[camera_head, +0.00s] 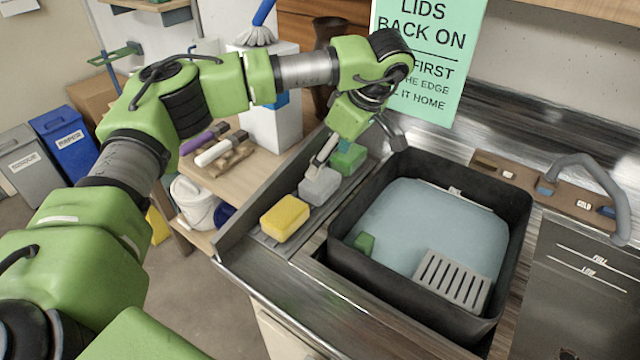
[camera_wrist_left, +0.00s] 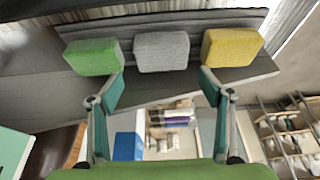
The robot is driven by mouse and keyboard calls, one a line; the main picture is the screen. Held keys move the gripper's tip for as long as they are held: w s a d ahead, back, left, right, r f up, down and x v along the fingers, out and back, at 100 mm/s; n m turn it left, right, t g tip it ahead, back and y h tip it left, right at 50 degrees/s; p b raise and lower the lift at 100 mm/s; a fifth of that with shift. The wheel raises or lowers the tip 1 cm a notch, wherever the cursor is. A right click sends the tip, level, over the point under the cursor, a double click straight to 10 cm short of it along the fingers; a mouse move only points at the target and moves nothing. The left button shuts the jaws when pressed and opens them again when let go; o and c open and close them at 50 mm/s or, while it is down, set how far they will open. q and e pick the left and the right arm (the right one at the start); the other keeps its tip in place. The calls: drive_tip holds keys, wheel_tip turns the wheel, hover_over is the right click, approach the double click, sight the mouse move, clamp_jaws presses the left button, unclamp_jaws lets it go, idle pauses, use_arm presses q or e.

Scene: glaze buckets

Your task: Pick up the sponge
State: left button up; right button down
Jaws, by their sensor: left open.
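Three sponges lie in a row on a narrow ledge left of the sink tub: a yellow sponge (camera_head: 285,218), a grey sponge (camera_head: 319,187) and a green sponge (camera_head: 348,159). The left wrist view shows the green sponge (camera_wrist_left: 94,57) at left, the grey sponge (camera_wrist_left: 162,52) in the middle and the yellow sponge (camera_wrist_left: 232,47) at right. My left gripper (camera_head: 335,155) is open and empty near the grey and green sponges. In the wrist view its fingers (camera_wrist_left: 162,88) are spread, with the grey sponge between and beyond them. My right gripper is out of view.
A black tub (camera_head: 340,262) with pale blue water stands right of the sponges, holding a grey slotted grate (camera_head: 453,281) and a small green piece (camera_head: 364,243). A tap (camera_head: 600,185) is at right. A wooden shelf (camera_head: 190,165) with brushes is at left.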

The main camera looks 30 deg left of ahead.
sight(320, 179)
use_arm(q)
drive_tip(key=shift+x, duration=1.25)
drive_tip(key=p+x, duration=0.1)
drive_tip(key=x, duration=0.1)
drive_tip(key=p+x, duration=0.1)
drive_tip(key=x, duration=0.1)
drive_tip(key=shift+s+f, duration=0.2)
drive_tip(key=shift+a+f, duration=0.1)
drive_tip(key=shift+f, duration=0.35)
drive_tip(key=c, duration=0.6)
